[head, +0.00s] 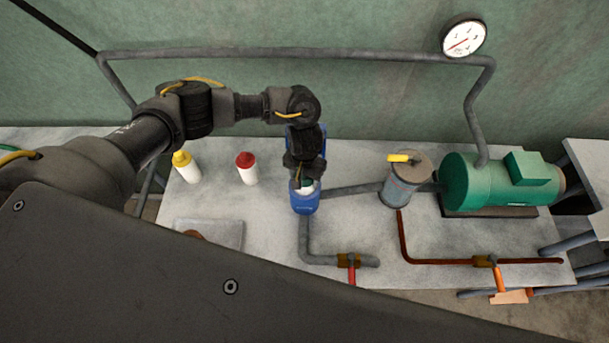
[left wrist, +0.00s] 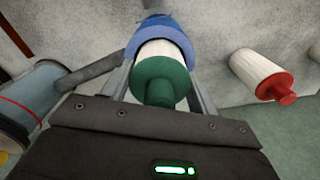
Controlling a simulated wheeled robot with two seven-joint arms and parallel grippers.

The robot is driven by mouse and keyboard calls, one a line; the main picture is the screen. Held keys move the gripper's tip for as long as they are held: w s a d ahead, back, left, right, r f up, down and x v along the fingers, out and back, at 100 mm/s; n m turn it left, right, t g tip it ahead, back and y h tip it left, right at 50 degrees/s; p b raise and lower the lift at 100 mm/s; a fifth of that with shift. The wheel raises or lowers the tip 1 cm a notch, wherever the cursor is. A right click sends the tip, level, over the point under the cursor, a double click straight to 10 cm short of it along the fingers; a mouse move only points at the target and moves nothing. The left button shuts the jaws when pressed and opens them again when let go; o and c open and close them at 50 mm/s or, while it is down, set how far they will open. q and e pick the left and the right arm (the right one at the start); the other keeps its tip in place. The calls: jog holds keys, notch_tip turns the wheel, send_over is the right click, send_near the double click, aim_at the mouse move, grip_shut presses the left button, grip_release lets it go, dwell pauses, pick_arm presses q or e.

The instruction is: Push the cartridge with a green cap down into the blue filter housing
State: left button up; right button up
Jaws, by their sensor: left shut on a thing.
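The blue filter housing (head: 305,204) stands on the table in the head view, joined to grey pipes. It also shows at the top of the left wrist view (left wrist: 162,32). The white cartridge with a green cap (left wrist: 162,82) sits with its far end at the blue housing's mouth; its white body still shows above the rim. My left gripper (head: 303,182) points down over the housing. Its two fingers are on either side of the cartridge, shut on it. In the head view the gripper hides most of the cartridge. My right gripper is not in view.
A yellow-capped cartridge (head: 186,167) and a red-capped cartridge (head: 247,168) stand left of the housing. A grey canister (head: 405,182) with a yellow handle and a green pump (head: 495,182) stand to the right. A flat plate (head: 222,233) lies front left. Pipes and valves run along the front.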

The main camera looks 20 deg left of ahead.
pick_arm(q)
jog(key=shift+f+b, duration=0.45)
jog(key=shift+f, duration=0.6)
jog(key=o, duration=1.5)
notch_tip(320, 180, up, 11)
jog(key=shift+f+p, duration=0.15)
jog(key=shift+p, duration=0.4)
notch_tip(320, 180, up, 3)
jog(key=p, duration=0.3)
jog(key=shift+r, duration=1)
